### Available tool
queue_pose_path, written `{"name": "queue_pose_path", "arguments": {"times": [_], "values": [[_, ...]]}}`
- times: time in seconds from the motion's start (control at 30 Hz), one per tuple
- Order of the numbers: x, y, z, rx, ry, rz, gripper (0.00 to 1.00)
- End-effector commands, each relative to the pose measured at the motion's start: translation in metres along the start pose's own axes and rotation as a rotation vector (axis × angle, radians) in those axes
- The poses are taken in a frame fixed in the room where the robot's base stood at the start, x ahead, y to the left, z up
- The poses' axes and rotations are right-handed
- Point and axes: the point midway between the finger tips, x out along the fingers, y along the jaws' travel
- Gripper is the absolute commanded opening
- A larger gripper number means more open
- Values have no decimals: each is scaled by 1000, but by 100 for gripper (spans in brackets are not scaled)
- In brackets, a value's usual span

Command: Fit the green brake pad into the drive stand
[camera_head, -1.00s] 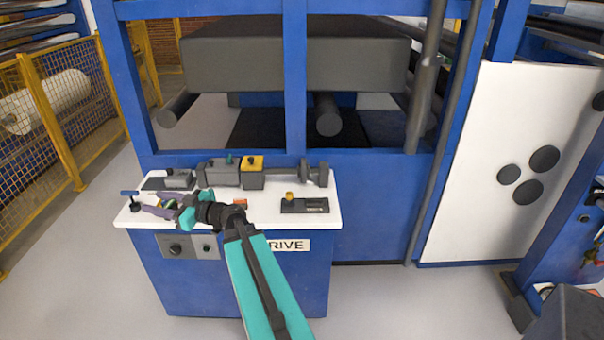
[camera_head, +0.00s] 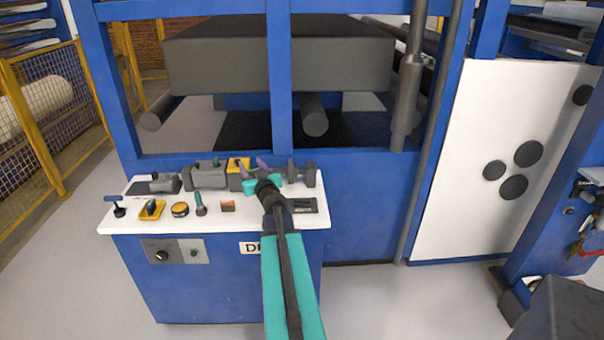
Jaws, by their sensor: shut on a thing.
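The drive stand (camera_head: 215,275) is a blue cabinet with a white top and a partly covered label on its front. A grey mechanism lies along the back of the top, with a grey housing (camera_head: 206,178) and a yellow-topped block (camera_head: 237,165). My gripper (camera_head: 253,165) is over the back right part of the top, beside the yellow-topped block, pointing away from me. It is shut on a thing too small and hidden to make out. I cannot pick out the green brake pad. Whether the held thing touches the mechanism cannot be told.
Along the front of the top stand a lever (camera_head: 117,207), a yellow block (camera_head: 152,210), a round yellow-topped piece (camera_head: 180,210), a green-topped piece (camera_head: 200,204) and an orange piece (camera_head: 228,207). A dark holder (camera_head: 304,206) is at the right. A blue machine frame (camera_head: 350,185) rises behind.

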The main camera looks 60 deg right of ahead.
Motion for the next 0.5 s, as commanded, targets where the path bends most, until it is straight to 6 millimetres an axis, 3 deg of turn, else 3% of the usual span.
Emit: {"name": "queue_pose_path", "arguments": {"times": [0.1,0.5], "values": [[1,42,11,2,-1,85,16],[-9,131,39,3,0,265,16]]}}
